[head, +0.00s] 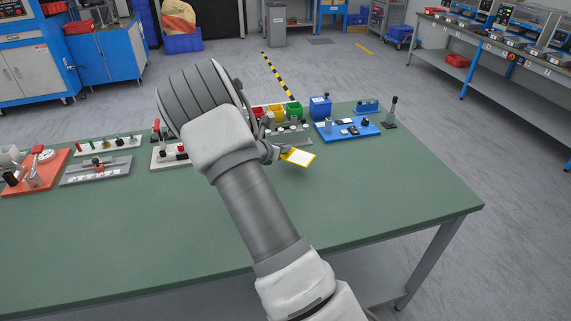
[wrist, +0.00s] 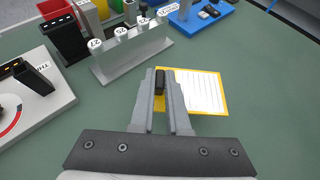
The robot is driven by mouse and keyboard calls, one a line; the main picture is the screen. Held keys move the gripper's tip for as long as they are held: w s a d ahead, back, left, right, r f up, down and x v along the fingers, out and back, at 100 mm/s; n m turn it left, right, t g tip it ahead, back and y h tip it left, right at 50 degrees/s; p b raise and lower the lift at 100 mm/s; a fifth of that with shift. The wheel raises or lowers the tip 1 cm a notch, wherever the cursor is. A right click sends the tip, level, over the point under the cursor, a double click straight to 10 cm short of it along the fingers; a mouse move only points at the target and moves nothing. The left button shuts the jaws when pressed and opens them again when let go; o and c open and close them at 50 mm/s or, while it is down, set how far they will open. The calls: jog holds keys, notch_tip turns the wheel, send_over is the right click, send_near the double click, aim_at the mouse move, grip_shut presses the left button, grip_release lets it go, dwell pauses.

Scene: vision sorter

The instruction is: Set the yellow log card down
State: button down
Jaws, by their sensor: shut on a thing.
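The yellow log card (head: 299,157) has a yellow border and a white lined face. In the head view it shows at the tip of my gripper (head: 283,151), over the green table (head: 390,205). In the wrist view the card (wrist: 201,92) extends to the right from between the fingers of my gripper (wrist: 160,85), which are shut on its left part. A dark block shows between the fingertips. Whether the card touches the table I cannot tell. My arm hides part of the table in the head view.
A grey rack with numbered white pegs (wrist: 130,50) stands just behind the card. A white panel (wrist: 25,92) with a dial lies to the left. Blue fixtures (head: 346,130) stand at the back right. The table's right and front areas are clear.

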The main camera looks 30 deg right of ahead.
aim_at(285, 168)
jog(key=shift+s+d+f, duration=0.25)
jog(key=shift+s+f, duration=0.1)
jog(key=shift+f+b, duration=0.4)
jog(key=shift+f, duration=1.5)
jog(key=shift+f, duration=0.2)
jog(key=c, duration=0.9)
grip_release()
jog(key=shift+r, duration=0.1)
